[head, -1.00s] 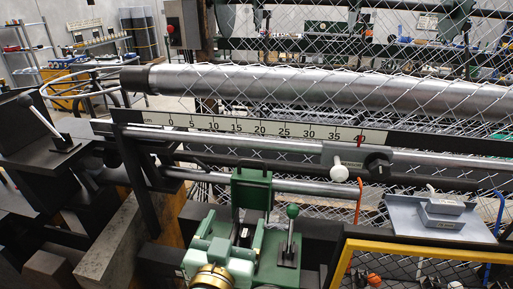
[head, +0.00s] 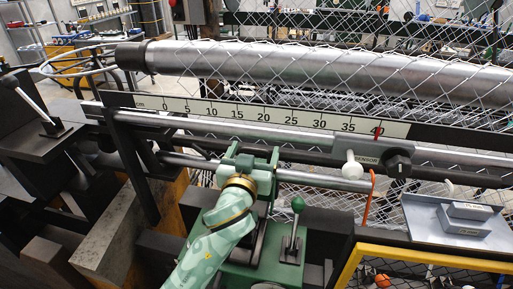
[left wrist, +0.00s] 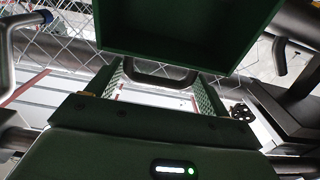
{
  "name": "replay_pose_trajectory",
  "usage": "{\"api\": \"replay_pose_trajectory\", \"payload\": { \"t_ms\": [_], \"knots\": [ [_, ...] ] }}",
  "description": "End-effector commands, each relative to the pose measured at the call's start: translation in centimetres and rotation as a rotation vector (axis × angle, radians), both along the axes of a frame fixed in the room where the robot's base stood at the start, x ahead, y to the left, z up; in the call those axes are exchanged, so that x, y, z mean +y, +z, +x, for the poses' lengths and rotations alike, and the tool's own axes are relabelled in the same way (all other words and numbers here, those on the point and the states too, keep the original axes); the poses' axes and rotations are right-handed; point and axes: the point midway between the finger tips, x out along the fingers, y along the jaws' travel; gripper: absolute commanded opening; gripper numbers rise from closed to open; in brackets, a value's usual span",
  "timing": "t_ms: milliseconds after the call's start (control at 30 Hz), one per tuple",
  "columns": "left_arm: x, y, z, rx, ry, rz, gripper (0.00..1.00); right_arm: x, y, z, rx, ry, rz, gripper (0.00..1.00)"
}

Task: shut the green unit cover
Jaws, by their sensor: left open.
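The green unit (head: 265,250) stands at bottom centre of the head view, largely behind my left arm. Its green cover (left wrist: 190,28) fills the top of the left wrist view, its hollow inside facing the camera. In the head view the cover is mostly hidden behind my left gripper. A grey bar handle (left wrist: 150,75) shows at the cover's lower edge. My left gripper (head: 251,153) is open at the cover, with its fingers (left wrist: 160,82) on either side of the handle. Contact cannot be told. My right gripper is not in view.
A lever with a green knob (head: 297,205) stands just right of my left arm. A ruler (head: 270,117) and steel rods cross behind the unit. A grey tray (head: 440,220) and yellow frame (head: 400,248) lie to the right.

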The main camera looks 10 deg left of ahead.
Motion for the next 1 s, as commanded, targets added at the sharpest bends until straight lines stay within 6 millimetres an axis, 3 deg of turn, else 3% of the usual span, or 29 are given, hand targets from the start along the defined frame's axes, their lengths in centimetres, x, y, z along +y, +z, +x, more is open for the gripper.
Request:
{"api": "replay_pose_trajectory", "payload": {
  "t_ms": [200, 533, 700, 1000],
  "knots": [
    [0.0, -0.1, 2.5, -0.001, -0.001, 0.000, 0.80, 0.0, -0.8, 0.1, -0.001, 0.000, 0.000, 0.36],
    [0.0, 0.0, 2.9, 0.000, -0.001, -0.001, 0.80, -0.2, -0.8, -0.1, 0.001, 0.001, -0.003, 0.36],
    [0.0, 0.0, 2.9, 0.000, 0.000, 0.000, 0.33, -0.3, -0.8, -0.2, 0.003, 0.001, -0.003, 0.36],
    [1.2, -0.2, 2.8, -0.032, 0.002, 0.001, 0.30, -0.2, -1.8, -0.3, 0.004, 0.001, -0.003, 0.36]
  ]
}}
